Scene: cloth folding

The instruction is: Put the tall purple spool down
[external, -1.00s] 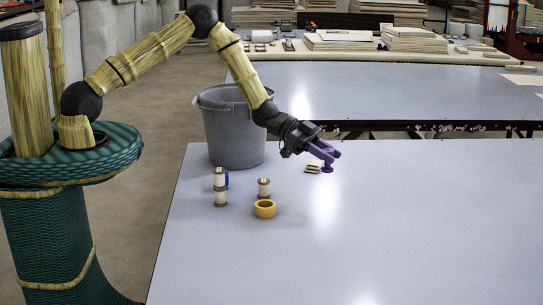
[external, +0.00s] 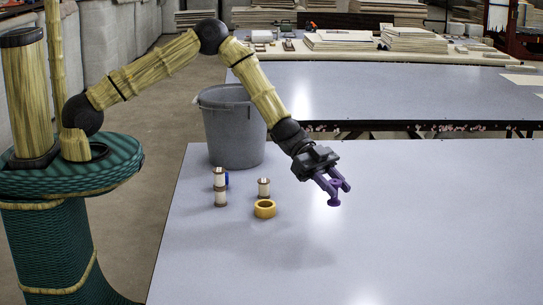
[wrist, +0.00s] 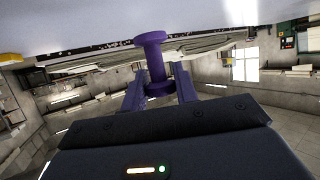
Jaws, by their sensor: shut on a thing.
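The tall purple spool (external: 334,195) is held between the purple fingers of my gripper (external: 335,184) in the external view. My gripper is shut on it. The spool's lower flange hangs below the fingertips, and it seems to be above the grey-white table (external: 420,230); the exact gap is hard to tell. In the wrist view the spool (wrist: 154,60) stands out between the two fingers of my gripper (wrist: 160,88), with one flange toward the table surface at the top of the picture.
A yellow tape roll (external: 264,209) lies left of my gripper. White spools with brown ends (external: 220,197) and another (external: 264,188) stand near it, with something blue behind. A grey bucket (external: 231,135) stands behind them. The table's right and front are clear.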

